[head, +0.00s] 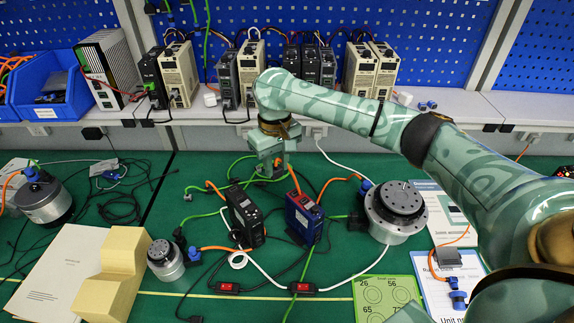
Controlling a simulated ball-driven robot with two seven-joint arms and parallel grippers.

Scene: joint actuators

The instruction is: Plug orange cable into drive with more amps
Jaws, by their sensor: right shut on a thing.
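A black drive (245,216) and a blue drive (304,217) stand side by side on the green table. My right gripper (277,172) is above and behind them, between the two, with its jaws shut. An orange cable (294,180) runs between the jaws and the top of the blue drive; its end is hidden at the jaws. Another orange cable (341,181) leads to the large round actuator (396,211) at the right. A third orange cable (215,188) shows by the black drive. Amp labels are too small to read. My left gripper is not in view.
A small actuator (165,260) stands left of the black drive. Two red switches (229,288) lie in front, among loose green, black and white cables. A yellow block (116,268) and papers lie at the left. A shelf (340,105) with several drives runs behind.

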